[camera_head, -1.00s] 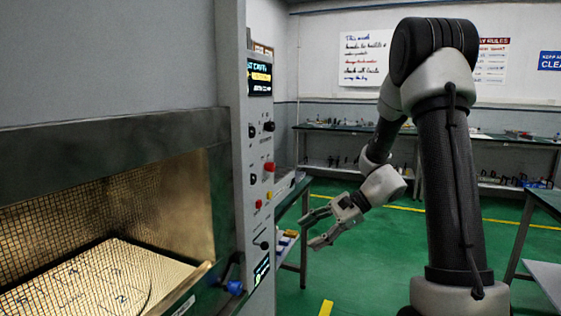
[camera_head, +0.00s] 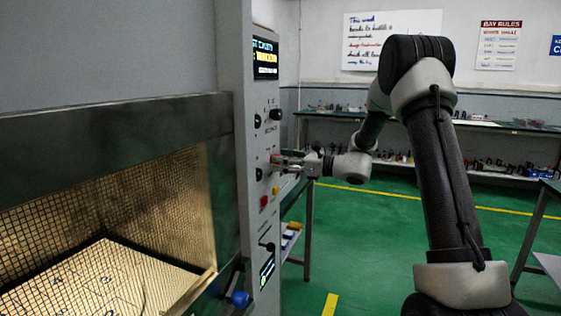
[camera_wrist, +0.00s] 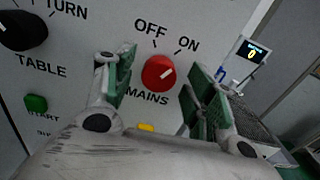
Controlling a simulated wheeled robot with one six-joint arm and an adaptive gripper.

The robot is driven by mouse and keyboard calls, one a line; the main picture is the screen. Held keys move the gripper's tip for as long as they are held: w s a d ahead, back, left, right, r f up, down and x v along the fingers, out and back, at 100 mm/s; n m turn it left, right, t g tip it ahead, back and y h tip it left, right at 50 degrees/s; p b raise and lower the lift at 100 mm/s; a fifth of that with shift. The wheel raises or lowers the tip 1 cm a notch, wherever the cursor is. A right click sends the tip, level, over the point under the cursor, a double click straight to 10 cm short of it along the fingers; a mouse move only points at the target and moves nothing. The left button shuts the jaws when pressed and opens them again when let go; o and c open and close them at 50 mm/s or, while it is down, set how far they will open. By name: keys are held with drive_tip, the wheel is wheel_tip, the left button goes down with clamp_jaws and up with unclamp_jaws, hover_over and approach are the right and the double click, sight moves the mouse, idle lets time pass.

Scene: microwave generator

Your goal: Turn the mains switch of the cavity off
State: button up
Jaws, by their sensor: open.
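The mains switch (camera_wrist: 158,73) is a round red knob on the white control panel (camera_wrist: 75,75), under the labels OFF and ON. Its white mark points up and right, toward ON. My gripper (camera_wrist: 161,78) is open, with one green-padded finger to the left of the knob and one to the right. I cannot tell whether either finger touches it. In the head view my gripper (camera_head: 284,162) is at the panel front and mostly hides the red knob.
A black table knob (camera_wrist: 22,31) and a green start button (camera_wrist: 36,103) are left of the switch. A yellow button (camera_wrist: 146,128) lies below it, partly hidden. The lit cavity (camera_head: 110,200) is left of the panel. Green floor (camera_head: 390,240) is open to the right.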

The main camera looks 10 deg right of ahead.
drive_tip(key=shift+w+a, duration=0.35)
drive_tip(key=shift+a, duration=0.15)
drive_tip(key=shift+c, duration=0.5)
drive_tip(key=c, duration=0.9)
drive_tip(key=shift+c, duration=0.3)
drive_tip(key=shift+n, duration=0.4)
drive_tip(key=n, duration=0.4)
drive_tip(key=shift+n, duration=0.4)
drive_tip(key=n, duration=0.6)
drive_tip(key=shift+s+f, duration=0.1)
drive_tip(key=shift+n, duration=0.3)
